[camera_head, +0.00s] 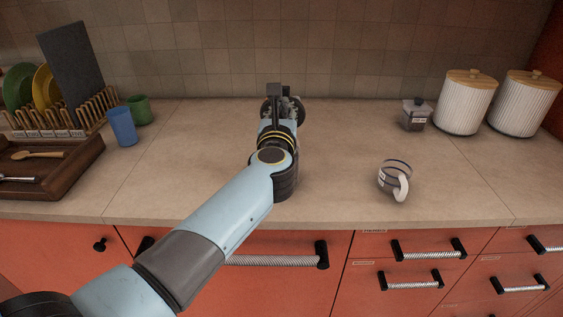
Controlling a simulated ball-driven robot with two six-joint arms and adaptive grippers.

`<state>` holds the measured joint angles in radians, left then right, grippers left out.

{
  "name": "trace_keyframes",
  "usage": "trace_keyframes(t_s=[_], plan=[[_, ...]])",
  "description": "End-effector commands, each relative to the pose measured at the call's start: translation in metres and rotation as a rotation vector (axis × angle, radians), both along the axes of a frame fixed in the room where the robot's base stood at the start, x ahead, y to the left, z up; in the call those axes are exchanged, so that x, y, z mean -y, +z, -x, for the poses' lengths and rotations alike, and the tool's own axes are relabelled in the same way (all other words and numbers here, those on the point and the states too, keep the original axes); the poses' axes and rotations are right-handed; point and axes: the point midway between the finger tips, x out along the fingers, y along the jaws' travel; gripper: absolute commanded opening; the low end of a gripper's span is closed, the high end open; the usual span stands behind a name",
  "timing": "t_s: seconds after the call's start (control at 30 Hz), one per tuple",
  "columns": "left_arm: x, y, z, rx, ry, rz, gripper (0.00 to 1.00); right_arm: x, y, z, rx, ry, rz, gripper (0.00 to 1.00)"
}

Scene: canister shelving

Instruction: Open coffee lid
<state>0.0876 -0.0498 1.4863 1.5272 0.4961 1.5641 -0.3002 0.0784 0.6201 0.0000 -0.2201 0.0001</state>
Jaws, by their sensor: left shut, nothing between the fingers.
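Two white ribbed canisters with wooden knobbed lids stand at the back right: one on the left (464,105) with its lid (468,75) on, one on the right (522,107) with its lid (532,77) on. A small clear jar (415,118) with dark contents and a dark top stands just left of them. I cannot read which of these is marked coffee. My left gripper (284,104) is shut and empty over the middle of the counter, well left of the jar and canisters. Its fingertips are partly hidden by its own arm. My right gripper is not in view.
A blue cup (122,126), a green cup (139,110), a dish rack (60,115) and a wooden cutlery tray (85,160) are at the left. The counter between is clear.

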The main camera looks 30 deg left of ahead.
Motion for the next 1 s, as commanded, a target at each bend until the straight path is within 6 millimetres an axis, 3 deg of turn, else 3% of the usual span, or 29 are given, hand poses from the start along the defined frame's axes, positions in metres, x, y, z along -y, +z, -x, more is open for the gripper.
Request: trace_keyframes(t_s=[0.4,0.77,1.0], plan=[[-0.009,0.011,-0.017,0.001,0.0,0.0,0.0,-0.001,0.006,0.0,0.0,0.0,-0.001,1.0],[-0.01,0.011,-0.018,0.001,0.0,0.0,0.0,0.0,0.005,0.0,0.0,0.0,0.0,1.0],[-0.015,0.011,-0.029,0.002,0.0,-0.001,0.0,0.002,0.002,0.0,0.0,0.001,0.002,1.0]])
